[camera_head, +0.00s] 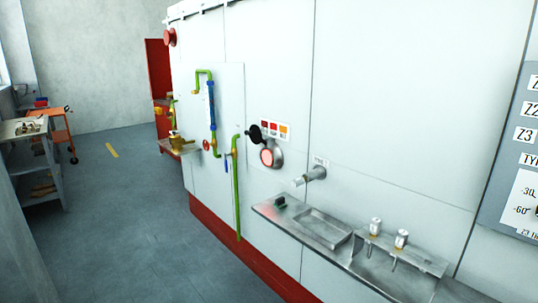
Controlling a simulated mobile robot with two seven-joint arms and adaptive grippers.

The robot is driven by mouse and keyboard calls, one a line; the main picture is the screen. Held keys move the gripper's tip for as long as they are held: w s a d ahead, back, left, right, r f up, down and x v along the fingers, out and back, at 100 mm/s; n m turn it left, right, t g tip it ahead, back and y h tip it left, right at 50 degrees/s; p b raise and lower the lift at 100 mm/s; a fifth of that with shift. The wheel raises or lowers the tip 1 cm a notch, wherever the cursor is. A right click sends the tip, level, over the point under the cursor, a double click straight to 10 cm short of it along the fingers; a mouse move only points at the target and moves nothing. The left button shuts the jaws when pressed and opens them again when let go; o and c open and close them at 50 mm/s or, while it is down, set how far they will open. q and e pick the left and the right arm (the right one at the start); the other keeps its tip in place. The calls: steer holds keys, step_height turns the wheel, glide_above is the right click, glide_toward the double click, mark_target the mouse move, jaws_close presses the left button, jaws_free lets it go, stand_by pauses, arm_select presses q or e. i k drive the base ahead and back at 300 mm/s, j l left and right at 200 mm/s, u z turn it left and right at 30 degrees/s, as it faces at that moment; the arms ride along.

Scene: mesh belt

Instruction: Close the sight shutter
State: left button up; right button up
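A round sight port (271,156) with a metal rim and a glowing reddish-pink face is mounted on the large white wall panel, near the middle of the view. A black shutter piece (255,133) sits just above and to the left of the port. The glowing face is uncovered. Small lettering or detail on the port cannot be read. Neither of my grippers shows in this view.
A metal shelf (329,243) with a shallow tray juts out below the port, under a short metal pipe (311,176). Green and blue piping (211,105) runs left of the port. Open grey floor (130,215) lies to the left; a grey control panel (510,150) is at right.

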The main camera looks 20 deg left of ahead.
mark_target(254, 132)
steer(key=i+j+z, duration=0.1)
steer(key=i+j, duration=0.3)
steer(key=i+j+z, duration=0.1)
steer(key=i+j, duration=0.25)
steer(key=j, duration=0.15)
steer(key=i+j+z, duration=0.1)
steer(key=i+j, duration=0.25)
steer(key=j, duration=0.2)
steer(key=i+j, duration=0.35)
steer(key=j, duration=0.15)
steer(key=z, duration=0.05)
